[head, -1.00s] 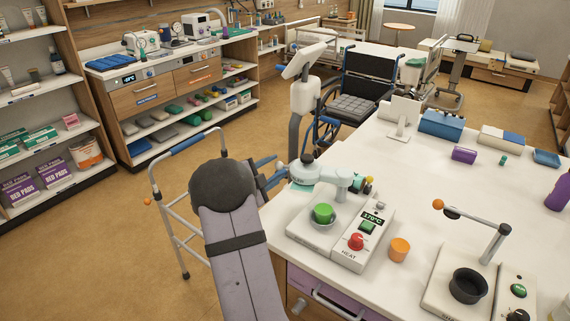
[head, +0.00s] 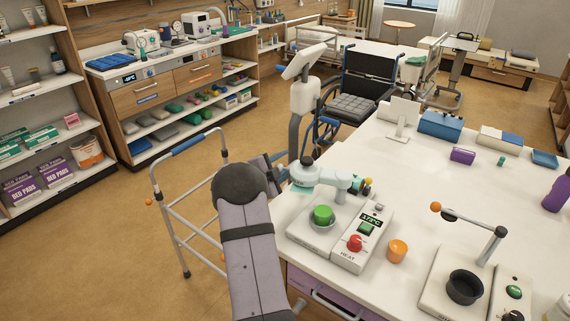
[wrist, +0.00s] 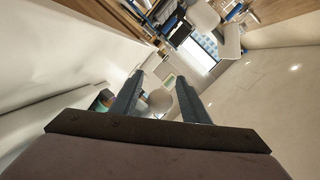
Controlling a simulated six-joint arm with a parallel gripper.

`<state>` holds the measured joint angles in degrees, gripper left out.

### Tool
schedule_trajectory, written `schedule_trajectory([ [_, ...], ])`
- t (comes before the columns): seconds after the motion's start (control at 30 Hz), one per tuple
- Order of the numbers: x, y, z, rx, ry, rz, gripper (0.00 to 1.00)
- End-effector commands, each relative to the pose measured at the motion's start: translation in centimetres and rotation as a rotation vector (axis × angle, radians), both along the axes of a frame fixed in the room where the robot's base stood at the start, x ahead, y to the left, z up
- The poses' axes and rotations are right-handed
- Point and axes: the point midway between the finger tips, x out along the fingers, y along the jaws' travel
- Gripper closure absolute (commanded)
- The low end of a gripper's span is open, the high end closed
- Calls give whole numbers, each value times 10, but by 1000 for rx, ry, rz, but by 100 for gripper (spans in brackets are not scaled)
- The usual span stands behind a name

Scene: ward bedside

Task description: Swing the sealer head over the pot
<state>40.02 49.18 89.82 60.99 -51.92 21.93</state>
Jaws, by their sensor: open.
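The heat sealer (head: 340,250) stands on the near left part of the white table, with a lit temperature display and a red knob. Its pale jointed swing arm carries the sealer head (head: 304,174), with a teal pad beneath, out to the left and behind the pot. The green-topped pot (head: 323,214) sits upright in the sealer's round seat, uncovered by the head. My gripper (head: 282,172) is just left of the sealer head, partly hidden by my arm; contact cannot be told. In the wrist view my gripper (wrist: 160,100) has its fingers apart, with a pale rounded part (wrist: 160,101) showing between them.
A second device (head: 440,290) with a black cup and an orange-knobbed arm is at the near right. A walking frame (head: 187,215) stands left of my arm. A monitor stand (head: 305,95) rises behind the sealer.

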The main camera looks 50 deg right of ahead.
Motion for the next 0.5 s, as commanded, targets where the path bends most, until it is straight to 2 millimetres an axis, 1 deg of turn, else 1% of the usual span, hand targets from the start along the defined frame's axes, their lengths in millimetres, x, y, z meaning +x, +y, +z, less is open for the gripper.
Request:
schedule_trajectory([
  [0.03,0,0,0,0,0,0,58],
  [0.07,0,0,0,0,0,0,66],
  [0.1,0,0,0,0,0,0,75],
  [0.17,0,0,0,0,0,0,89],
  [0.2,0,0,0,0,0,0,99],
  [0.5,-1,2,-1,1,0,9,100],
])
